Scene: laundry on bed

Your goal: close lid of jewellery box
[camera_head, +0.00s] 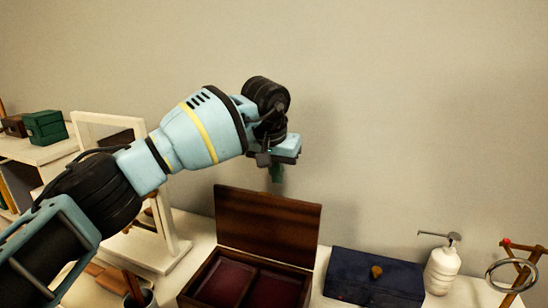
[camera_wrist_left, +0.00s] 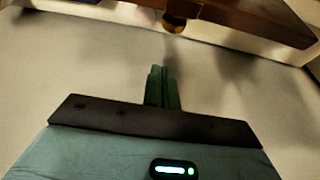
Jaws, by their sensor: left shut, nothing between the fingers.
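The jewellery box (camera_head: 205,284) is brown wood with dark red lined compartments and stands on the white surface at the bottom middle of the head view. Its lid (camera_head: 267,225) stands open, roughly upright at the back. My left gripper (camera_head: 277,178) is shut and empty, with green fingers pointing down just above the lid's top edge; its exact depth against the lid is unclear. In the left wrist view, the closed fingertips (camera_wrist_left: 158,70) are apart from a brown wooden panel (camera_wrist_left: 255,18), probably the lid, with a round brass-coloured knob (camera_wrist_left: 174,24). My right gripper is not in view.
A dark blue box (camera_head: 350,277) with a knob stands right of the jewellery box. Further right are a white pump bottle (camera_head: 443,270) and a stand with a ring (camera_head: 513,274). A white frame (camera_head: 155,243) stands left, beneath my arm. A plain wall is behind.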

